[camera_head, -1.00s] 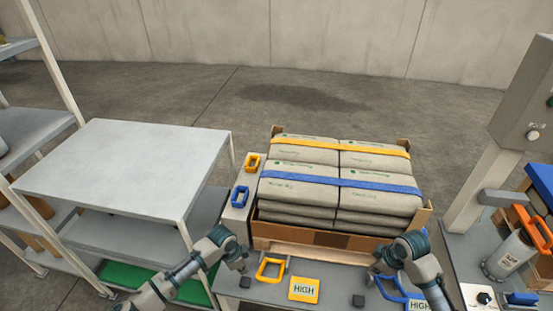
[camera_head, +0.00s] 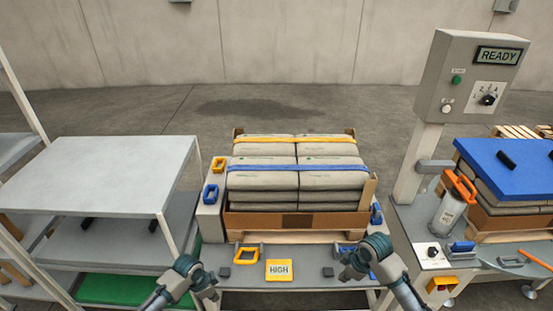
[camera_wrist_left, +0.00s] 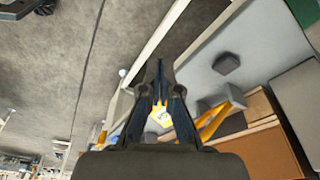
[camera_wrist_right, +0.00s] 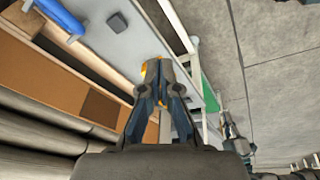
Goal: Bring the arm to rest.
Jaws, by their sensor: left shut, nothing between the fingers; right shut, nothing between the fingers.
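My left gripper (camera_head: 210,283) is at the lower left of the head view, over the front edge of the workbench, left of the yellow HIGH sign. It is shut and empty; its closed fingers show in the left wrist view (camera_wrist_left: 160,90). My right gripper (camera_head: 347,266) is above the front right of the bench, right of the HIGH sign and partly in front of a blue handle. It is also shut and empty, with its fingers together in the right wrist view (camera_wrist_right: 157,85).
A strapped stack of grey sacks (camera_head: 298,180) stands behind the grippers. The HIGH sign (camera_head: 279,270), a yellow handle (camera_head: 246,255) and a blue handle (camera_head: 345,250) are along the bench front. A grey table (camera_head: 95,175) is left; a READY control panel (camera_head: 470,80) is right.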

